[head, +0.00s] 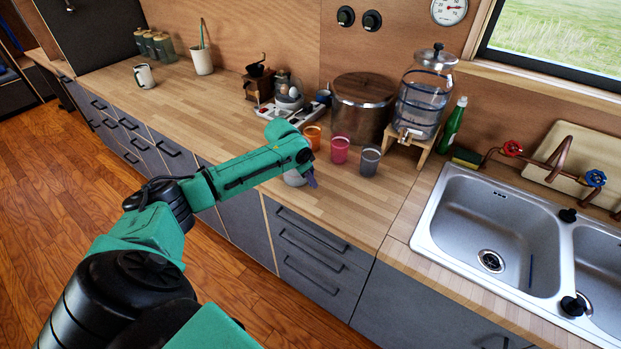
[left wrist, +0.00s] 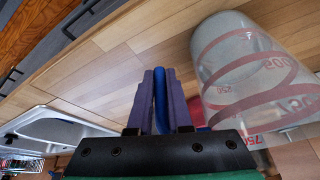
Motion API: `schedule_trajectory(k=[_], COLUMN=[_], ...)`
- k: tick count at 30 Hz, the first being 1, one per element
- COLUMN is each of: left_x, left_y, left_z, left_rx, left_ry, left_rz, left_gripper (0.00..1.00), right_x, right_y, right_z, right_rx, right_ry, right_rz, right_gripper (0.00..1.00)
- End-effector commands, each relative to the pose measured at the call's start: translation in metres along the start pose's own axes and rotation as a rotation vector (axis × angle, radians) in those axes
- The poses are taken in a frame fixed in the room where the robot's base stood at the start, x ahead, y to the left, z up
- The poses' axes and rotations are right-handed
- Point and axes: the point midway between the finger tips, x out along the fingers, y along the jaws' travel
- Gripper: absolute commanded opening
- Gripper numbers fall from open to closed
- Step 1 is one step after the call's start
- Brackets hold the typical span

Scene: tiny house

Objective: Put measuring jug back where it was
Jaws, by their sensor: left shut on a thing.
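The measuring jug (left wrist: 245,65) is clear with red markings and fills the right side of the left wrist view. In the head view only a pale part of it (head: 293,179) shows below my left gripper, near the counter's front edge; my arm hides the rest. My left gripper (head: 312,180) is shut on the jug's blue handle, which shows between the purple fingers in the left wrist view (left wrist: 160,85). I cannot tell whether the jug touches the counter (head: 225,95). My right gripper is not in view.
Orange (head: 313,137), pink (head: 340,150) and grey (head: 369,160) cups stand right of my gripper. Behind them are a large pot (head: 360,105) and a water dispenser (head: 423,95). The sink (head: 500,225) is at right. A white mug (head: 144,77) stands far left, with clear counter nearby.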

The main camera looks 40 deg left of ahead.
Motion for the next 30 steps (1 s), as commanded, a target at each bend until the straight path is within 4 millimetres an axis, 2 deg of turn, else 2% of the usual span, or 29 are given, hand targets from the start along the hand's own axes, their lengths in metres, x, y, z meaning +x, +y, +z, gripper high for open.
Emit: schedule_trajectory(k=[1, 2, 3, 14, 17, 24, 27, 30], left_x=[0.0, 0.0, 0.0, -0.006, -0.022, -0.086, -0.106, -0.118], left_y=[0.0, 0.0, 0.0, -0.001, -0.002, -0.001, -0.001, 0.0], left_z=[0.0, 0.0, 0.0, 0.0, 0.0, 0.001, 0.0, 0.0], left_rx=[0.0, 0.0, 0.0, -0.001, 0.001, 0.001, 0.0, -0.001], left_ry=[0.0, 0.0, 0.0, 0.002, 0.002, 0.002, 0.001, 0.0], left_rz=[0.0, 0.0, 0.0, -0.001, -0.003, -0.004, -0.002, 0.0], left_gripper=[0.29, 0.4, 0.47, 0.47, 0.47, 0.47, 0.47, 0.47], right_x=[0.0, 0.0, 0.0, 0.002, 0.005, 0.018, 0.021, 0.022], right_y=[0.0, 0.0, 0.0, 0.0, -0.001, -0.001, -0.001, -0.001], right_z=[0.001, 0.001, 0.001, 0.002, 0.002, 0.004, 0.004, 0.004], right_rx=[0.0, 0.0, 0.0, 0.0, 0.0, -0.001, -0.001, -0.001], right_ry=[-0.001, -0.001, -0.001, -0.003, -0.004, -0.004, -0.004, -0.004], right_rz=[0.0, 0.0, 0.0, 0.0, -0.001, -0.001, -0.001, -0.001], right_gripper=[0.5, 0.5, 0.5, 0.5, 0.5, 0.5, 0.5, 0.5])
